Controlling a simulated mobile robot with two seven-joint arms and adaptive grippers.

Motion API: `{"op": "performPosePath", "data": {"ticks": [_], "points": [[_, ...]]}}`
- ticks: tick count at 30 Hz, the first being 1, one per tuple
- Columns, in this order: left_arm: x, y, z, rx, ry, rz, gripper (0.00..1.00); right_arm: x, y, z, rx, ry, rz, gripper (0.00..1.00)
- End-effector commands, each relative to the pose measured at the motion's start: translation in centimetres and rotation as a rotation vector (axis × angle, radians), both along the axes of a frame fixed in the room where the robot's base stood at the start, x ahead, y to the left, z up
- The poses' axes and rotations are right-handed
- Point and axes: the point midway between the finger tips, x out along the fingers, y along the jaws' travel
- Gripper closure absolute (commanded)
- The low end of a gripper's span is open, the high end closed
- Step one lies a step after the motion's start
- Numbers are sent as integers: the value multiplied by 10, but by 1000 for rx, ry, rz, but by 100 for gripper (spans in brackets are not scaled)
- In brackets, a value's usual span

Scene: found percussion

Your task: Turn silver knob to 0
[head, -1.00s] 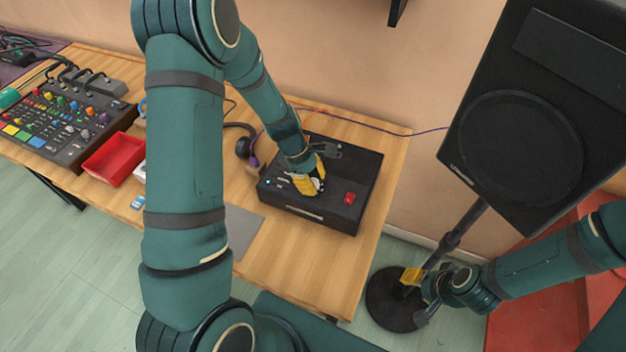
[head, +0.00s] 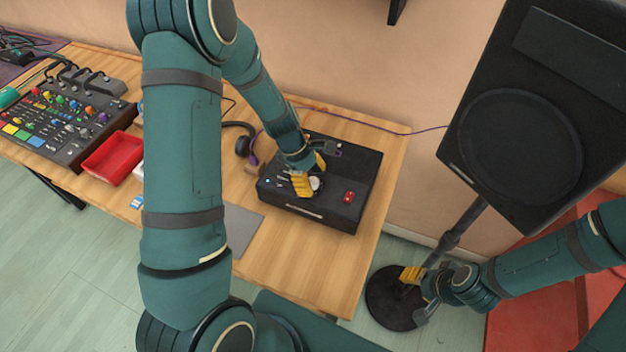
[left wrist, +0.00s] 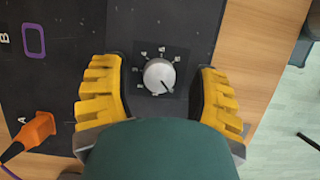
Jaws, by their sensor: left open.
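The silver knob (left wrist: 160,76) sits on the top of a black box (head: 338,212), with small white marks around it. In the left wrist view a dark pointer line on the knob points to the lower right. My left gripper (left wrist: 160,92) is open, with one yellow finger on each side of the knob and a gap on both sides. In the head view the left gripper (head: 308,180) is over the box, and the knob (head: 315,184) shows partly beside its yellow finger. My right gripper (head: 420,290) is low at the right, away from the box; its opening is unclear.
A red switch (head: 349,197) is on the box. An orange plug (left wrist: 38,128) shows in the left wrist view. Headphones (head: 243,146), a red tray (head: 112,158) and a mixer (head: 66,126) are to the left. A speaker (head: 530,110) stands at the right.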

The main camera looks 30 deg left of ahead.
Motion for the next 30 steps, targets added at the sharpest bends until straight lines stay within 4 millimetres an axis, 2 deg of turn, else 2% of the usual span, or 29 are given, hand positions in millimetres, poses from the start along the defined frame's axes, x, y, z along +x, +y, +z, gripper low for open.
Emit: {"op": "performPosePath", "data": {"ticks": [15, 21, 30], "points": [[-2, 35, 87, -1, -4, -1, 39, 0, 0, 0, 0, 0, 0, 53], [-3, 42, 103, -1, 0, 0, 39, 0, 0, 0, 0, 0, 0, 53], [-3, 43, 106, -1, 2, -1, 39, 0, 0, 0, 0, 0, 0, 53]]}}
